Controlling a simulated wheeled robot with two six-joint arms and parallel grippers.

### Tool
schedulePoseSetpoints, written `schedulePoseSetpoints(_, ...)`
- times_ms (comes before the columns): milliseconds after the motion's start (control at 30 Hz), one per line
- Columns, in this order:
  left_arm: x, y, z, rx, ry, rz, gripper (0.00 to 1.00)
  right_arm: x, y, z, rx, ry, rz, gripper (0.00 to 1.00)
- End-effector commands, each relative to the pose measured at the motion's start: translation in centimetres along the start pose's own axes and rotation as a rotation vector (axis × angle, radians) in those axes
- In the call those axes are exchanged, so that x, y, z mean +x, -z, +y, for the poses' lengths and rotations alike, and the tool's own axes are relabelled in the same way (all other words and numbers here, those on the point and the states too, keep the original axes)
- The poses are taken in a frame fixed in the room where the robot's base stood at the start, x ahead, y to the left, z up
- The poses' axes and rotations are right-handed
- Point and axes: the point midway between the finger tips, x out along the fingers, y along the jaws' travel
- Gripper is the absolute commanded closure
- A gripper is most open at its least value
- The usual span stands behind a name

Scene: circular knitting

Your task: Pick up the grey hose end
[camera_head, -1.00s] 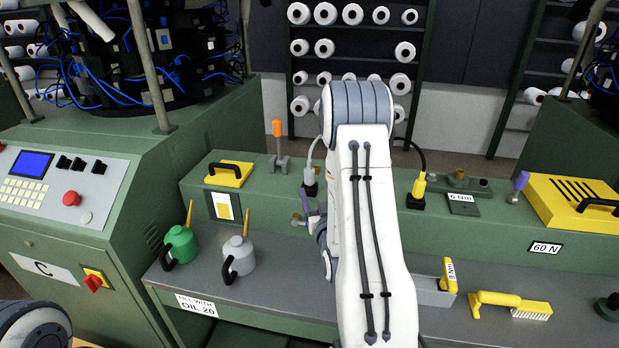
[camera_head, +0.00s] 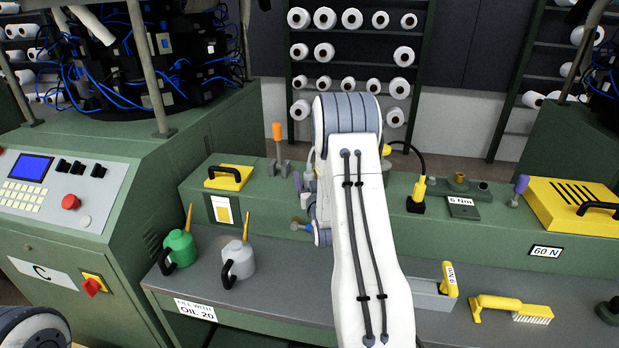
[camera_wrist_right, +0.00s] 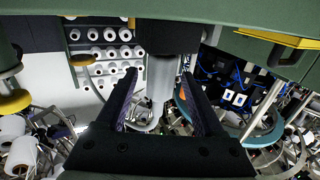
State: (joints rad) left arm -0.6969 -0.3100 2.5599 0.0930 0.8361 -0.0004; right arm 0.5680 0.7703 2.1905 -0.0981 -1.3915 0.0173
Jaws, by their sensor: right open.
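The grey hose end shows in the right wrist view as a pale grey cylinder (camera_wrist_right: 160,78) below a black collar. My right gripper (camera_wrist_right: 159,92) is open, with one dark purple-edged finger on each side of that cylinder. I cannot tell whether either finger touches it. In the head view, my right gripper (camera_head: 302,188) is at the green bench's front rail, largely hidden behind my white right arm. A short pale stretch of hose (camera_head: 309,158) shows just above it; the rest is hidden. My left gripper is out of view.
A green oil can (camera_head: 180,248) and a grey oil can (camera_head: 240,258) stand on the shelf to the left. An orange-handled lever (camera_head: 278,140) stands behind the gripper. A black-cabled yellow plug (camera_head: 418,190), a yellow-handled brush (camera_head: 510,305) and a yellow cover (camera_head: 580,205) lie to the right.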

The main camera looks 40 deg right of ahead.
Motion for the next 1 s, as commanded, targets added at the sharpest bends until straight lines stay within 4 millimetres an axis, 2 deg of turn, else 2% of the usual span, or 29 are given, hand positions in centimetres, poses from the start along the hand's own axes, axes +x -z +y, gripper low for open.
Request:
schedulePoseSetpoints(167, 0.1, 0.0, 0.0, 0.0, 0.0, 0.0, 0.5, 0.0, -0.1, 0.0, 0.0, 0.0, -0.001, 0.3)
schedulePoseSetpoints(233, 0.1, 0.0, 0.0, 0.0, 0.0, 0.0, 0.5, 0.0, -0.1, 0.0, 0.0, 0.0, -0.001, 0.49)
schedulePoseSetpoints(367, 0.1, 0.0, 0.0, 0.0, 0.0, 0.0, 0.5, 0.0, -0.1, 0.0, 0.0, 0.0, -0.001, 0.99)
schedulePoseSetpoints(767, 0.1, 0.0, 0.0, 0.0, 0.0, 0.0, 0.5, 0.0, 0.3, 0.0, 0.0, 0.0, 0.001, 1.0)
schedulePoseSetpoints(1000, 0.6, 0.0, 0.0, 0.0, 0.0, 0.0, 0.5, 0.0, 2.8, 0.0, 0.0, 0.0, 0.006, 1.0)
